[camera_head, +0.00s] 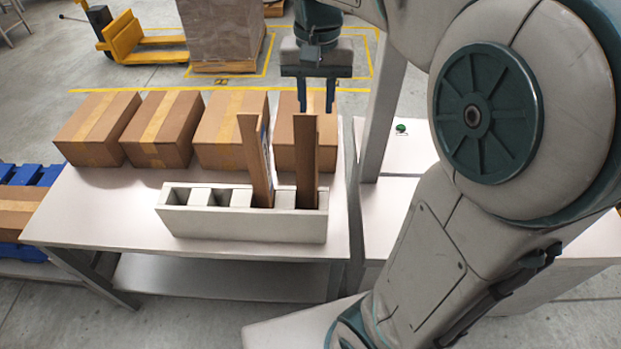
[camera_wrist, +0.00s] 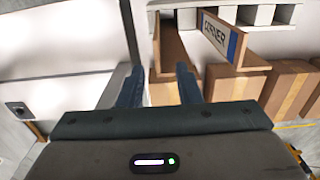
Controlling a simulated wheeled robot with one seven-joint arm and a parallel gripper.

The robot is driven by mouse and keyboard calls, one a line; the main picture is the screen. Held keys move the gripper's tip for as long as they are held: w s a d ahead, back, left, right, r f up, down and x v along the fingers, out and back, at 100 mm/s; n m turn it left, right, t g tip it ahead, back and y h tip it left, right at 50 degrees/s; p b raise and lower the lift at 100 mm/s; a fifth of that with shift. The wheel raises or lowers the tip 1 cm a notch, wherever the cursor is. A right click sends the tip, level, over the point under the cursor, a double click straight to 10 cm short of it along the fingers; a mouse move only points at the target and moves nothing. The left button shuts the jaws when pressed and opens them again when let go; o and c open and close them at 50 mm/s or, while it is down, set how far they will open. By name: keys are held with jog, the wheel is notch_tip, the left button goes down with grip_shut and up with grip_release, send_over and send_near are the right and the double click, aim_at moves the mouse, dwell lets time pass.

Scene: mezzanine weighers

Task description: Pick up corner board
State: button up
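Two brown corner boards stand upright in slots of a white slotted holder (camera_head: 235,225) on the table. In the head view, the left board (camera_head: 254,160) has a blue edge and leans slightly; the right board (camera_head: 306,165) is plain and upright. In the wrist view, the left board (camera_wrist: 222,42) shows a "CORNER" label and the right board (camera_wrist: 172,48) lies beyond my fingertips. My gripper (camera_head: 317,108) is open and empty, pointing down close to the top of the right board. Its two fingers also show in the wrist view (camera_wrist: 159,82). I cannot tell whether they touch the board.
Several taped cartons (camera_head: 232,130) stand in a row behind the holder on the table (camera_head: 110,210). The other holder slots at left are empty. A grey post (camera_head: 382,110) rises close to the right. A yellow pallet jack (camera_head: 135,45) stands on the floor behind.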

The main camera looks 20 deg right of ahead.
aim_at(316, 120)
notch_tip(316, 120, down, 5)
jog(key=shift+d+f+p, duration=0.2)
jog(key=shift+f+p, duration=0.5)
jog(key=shift+f, duration=2)
grip_shut()
